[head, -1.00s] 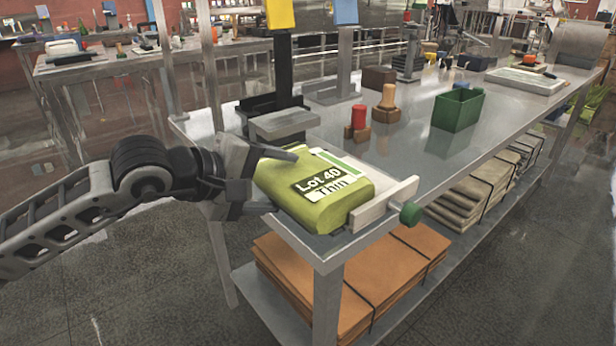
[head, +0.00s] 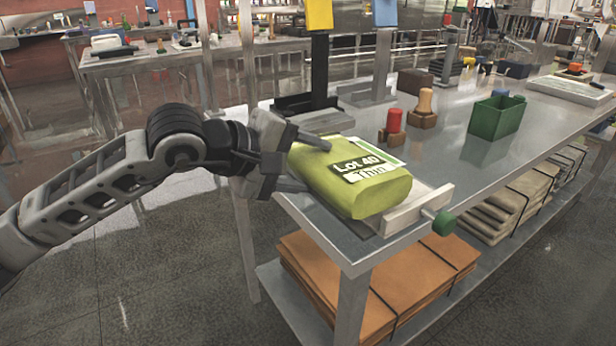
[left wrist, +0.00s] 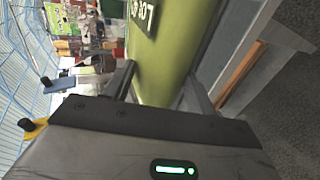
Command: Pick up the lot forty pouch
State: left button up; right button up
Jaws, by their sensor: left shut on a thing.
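The lot forty pouch (head: 345,195) is a yellow-green bag with a label reading "Lot 40" and "Thin". My left gripper (head: 309,165) is shut on its left end, one finger over the top and the other low at its side. The pouch sits slightly above the near corner of the metal bench (head: 350,262), over a pale plate with a raised end bar (head: 418,208). In the left wrist view the pouch (left wrist: 178,50) lies between the two fingers. My right gripper is not in view.
A green knob (head: 445,222) sticks out from the end bar. Behind stand a red-topped peg (head: 394,122), a wooden peg (head: 425,105) and a green bin (head: 496,117). A black stand (head: 320,70) rises behind the pouch. Brown folded sheets (head: 375,280) lie on the lower shelf.

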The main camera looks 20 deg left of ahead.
pick_arm(q)
jog(key=s+d+r+b, duration=0.3)
jog(key=s+d+r, duration=0.1)
jog(key=s+r, duration=0.6)
jog(key=s, duration=0.3)
jog(key=shift+s+d+b, duration=0.15)
jog(key=shift+b, duration=0.2)
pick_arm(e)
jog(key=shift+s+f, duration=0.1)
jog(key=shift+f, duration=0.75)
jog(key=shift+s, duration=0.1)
